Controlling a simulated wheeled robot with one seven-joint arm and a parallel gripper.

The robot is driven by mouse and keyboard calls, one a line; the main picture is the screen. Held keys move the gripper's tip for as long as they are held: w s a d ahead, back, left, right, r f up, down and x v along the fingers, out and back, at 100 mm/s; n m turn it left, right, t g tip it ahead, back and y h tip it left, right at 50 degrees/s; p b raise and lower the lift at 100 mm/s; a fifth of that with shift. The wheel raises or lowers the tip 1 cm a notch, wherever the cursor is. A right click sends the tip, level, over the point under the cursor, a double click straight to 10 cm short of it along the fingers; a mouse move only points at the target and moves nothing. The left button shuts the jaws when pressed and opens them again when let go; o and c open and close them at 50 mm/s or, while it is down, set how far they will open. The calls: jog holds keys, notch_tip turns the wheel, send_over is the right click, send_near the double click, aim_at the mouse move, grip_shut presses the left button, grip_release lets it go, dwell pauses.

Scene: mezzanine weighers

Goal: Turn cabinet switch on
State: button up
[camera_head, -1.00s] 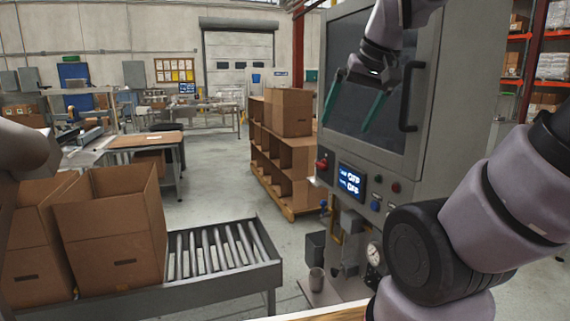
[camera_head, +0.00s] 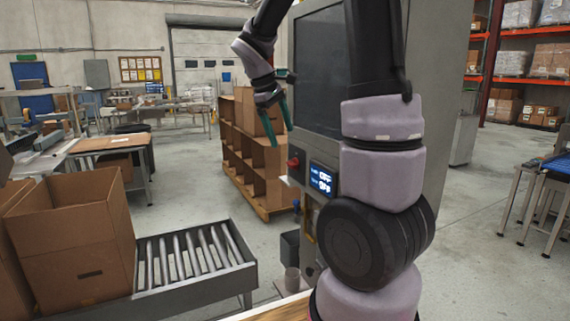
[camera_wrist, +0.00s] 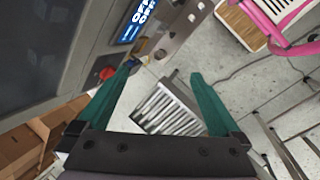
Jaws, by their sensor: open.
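The grey cabinet (camera_head: 440,75) stands right of centre in the head view, with a dark window (camera_head: 317,65) in its front. A red switch knob (camera_head: 294,163) sits below the window, left of a lit display (camera_head: 323,180) with two lines reading OFF. My gripper (camera_head: 281,137) is open and empty, with green fingers pointing down, above and slightly left of the knob in the picture. In the wrist view, the red knob (camera_wrist: 107,73) lies just left of the left fingertip of my gripper (camera_wrist: 162,73); contact cannot be told. My arm hides much of the cabinet front.
A roller conveyor (camera_head: 245,277) with open cardboard boxes (camera_head: 75,230) stands at the left. A wooden shelf (camera_head: 237,150) with cardboard boxes stands behind my gripper. Open floor (camera_head: 485,210) lies right of the cabinet.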

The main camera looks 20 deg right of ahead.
jog(key=w+d+f+n+g+h, duration=0.1)
jog(key=w+d+f+n+h, duration=0.1)
jog(key=w+f+n+h, duration=0.5)
jog(key=n+h, duration=0.2)
jog(key=n, duration=0.3)
send_near(290, 163)
jog(key=shift+t, duration=0.3)
jog(key=x, duration=0.9)
jog(key=shift+s, duration=0.1)
jog(key=shift+c, duration=0.3)
jog(key=c, duration=1.3)
jog(key=shift+o, duration=0.2)
jog(key=shift+m, duration=0.3)
